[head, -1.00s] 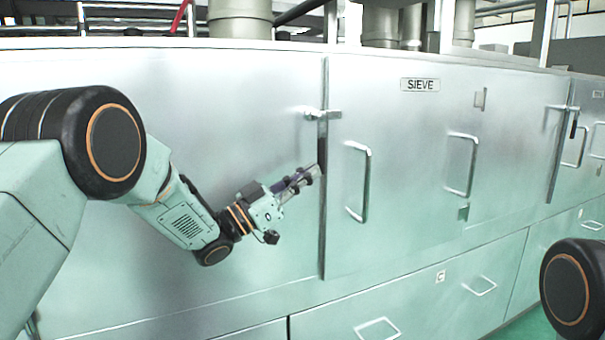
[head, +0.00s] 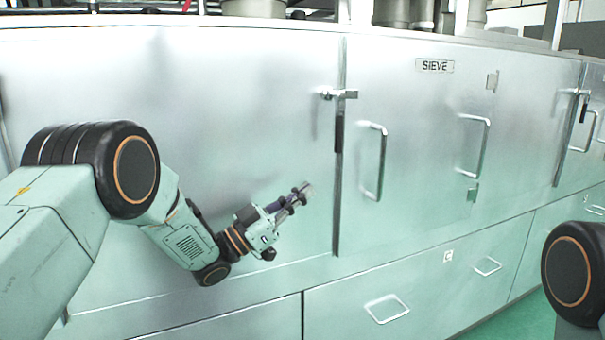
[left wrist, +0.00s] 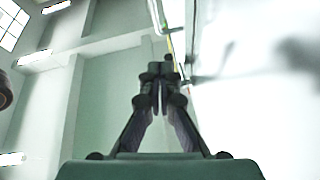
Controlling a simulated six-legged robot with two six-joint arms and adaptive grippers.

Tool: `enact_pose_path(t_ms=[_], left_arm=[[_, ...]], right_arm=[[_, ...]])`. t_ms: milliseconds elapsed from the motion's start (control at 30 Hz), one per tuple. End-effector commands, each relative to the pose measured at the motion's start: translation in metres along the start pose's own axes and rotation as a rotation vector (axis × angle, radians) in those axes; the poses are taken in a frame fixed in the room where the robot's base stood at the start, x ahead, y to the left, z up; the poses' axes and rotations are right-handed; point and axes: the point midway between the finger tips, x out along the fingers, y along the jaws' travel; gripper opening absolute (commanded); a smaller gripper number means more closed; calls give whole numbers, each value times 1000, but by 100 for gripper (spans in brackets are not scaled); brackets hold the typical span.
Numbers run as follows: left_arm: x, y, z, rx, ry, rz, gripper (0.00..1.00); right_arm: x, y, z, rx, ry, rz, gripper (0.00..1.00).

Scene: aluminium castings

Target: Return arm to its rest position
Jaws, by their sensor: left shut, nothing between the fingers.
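My left arm comes in from the left in the head view, bent at the elbow. Its gripper (head: 305,191) is shut and empty, in front of the pale metal cabinet, left of and below the door latch (head: 338,94). The left wrist view shows the same gripper (left wrist: 160,75) with its fingertips together and nothing between them. My right gripper is out of view; only a round joint of my right arm shows at the lower right of the head view.
The cabinet (head: 240,110) spans the head view. Its door, labelled SIEVE (head: 434,66), looks shut and has a bar handle (head: 376,160). A drawer handle (head: 387,308) sticks out below. A strip of green floor (head: 520,325) shows at the lower right.

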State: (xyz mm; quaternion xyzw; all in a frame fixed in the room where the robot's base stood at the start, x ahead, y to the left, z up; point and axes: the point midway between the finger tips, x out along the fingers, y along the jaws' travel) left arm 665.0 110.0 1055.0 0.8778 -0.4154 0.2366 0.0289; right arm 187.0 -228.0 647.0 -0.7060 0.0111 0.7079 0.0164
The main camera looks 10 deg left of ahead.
Motion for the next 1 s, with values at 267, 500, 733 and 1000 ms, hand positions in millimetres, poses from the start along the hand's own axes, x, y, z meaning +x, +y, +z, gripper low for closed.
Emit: enact_pose_path(t_ms=[267, 500, 733, 1000], left_arm=[[-11, 2, 11, 0, 0, 0, 0], [-12, 2, 10, 1, 0, 0, 0], [-25, -12, 42, 27, -138, -115, 0], [-131, 7, 152, -115, -605, -435, 0]], right_arm=[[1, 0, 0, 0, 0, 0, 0], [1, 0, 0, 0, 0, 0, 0], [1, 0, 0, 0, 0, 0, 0], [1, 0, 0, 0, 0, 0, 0]])
